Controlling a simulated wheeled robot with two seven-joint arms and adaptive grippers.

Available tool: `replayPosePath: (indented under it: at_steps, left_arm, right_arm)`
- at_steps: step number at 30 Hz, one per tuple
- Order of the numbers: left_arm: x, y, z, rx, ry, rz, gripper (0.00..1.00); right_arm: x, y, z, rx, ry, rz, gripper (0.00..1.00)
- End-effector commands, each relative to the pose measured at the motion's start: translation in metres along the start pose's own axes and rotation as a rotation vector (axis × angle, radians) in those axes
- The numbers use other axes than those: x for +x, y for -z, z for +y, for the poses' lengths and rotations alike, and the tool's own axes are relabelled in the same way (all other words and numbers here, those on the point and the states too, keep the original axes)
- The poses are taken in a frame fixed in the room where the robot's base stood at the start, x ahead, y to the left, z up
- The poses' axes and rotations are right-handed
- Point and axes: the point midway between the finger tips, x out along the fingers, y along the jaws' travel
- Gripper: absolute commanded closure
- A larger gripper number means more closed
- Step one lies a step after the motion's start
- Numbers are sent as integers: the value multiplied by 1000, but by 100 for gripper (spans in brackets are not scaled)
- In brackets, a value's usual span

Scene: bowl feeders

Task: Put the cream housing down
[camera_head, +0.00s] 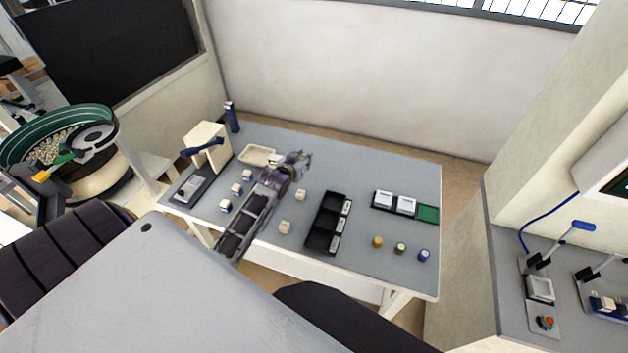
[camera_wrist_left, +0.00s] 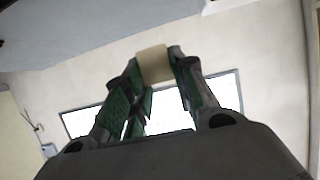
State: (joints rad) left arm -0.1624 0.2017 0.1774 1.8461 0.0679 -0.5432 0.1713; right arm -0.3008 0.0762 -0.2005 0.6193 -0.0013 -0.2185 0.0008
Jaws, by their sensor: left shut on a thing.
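My left gripper (camera_head: 299,160) is over the far middle of the grey table in the head view, just right of a shallow cream tray (camera_head: 257,155). In the left wrist view the gripper (camera_wrist_left: 155,72) is shut on a cream housing (camera_wrist_left: 153,64), a small block held between the fingertips. I cannot make out the held housing in the head view, where the gripper hides it. Two other cream housings (camera_head: 300,195) (camera_head: 285,227) sit on the table between my left arm and a black tray (camera_head: 322,240). My right gripper is not in view.
Left of my arm are several small blue-and-cream parts (camera_head: 226,206) and a press-like fixture (camera_head: 205,140). To the right are white-framed trays (camera_head: 405,205), a green tile (camera_head: 428,213) and three small cylinders (camera_head: 400,248). The table's far right is clear. A wall stands behind.

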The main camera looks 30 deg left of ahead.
Motion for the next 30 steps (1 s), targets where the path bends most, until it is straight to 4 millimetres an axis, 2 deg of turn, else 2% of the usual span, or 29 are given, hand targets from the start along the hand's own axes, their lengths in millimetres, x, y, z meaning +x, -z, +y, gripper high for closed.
replayPosePath:
  at_steps: [3, 16, 30]
  left_arm:
    - [2, -6, 0, -3, 8, -1, 94]
    - [2, -7, 1, -13, 30, 0, 94]
    - [4, -12, 0, -13, 31, -1, 94]
  right_arm:
    - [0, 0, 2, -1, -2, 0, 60]
    - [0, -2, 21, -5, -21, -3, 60]
    - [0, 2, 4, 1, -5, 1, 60]
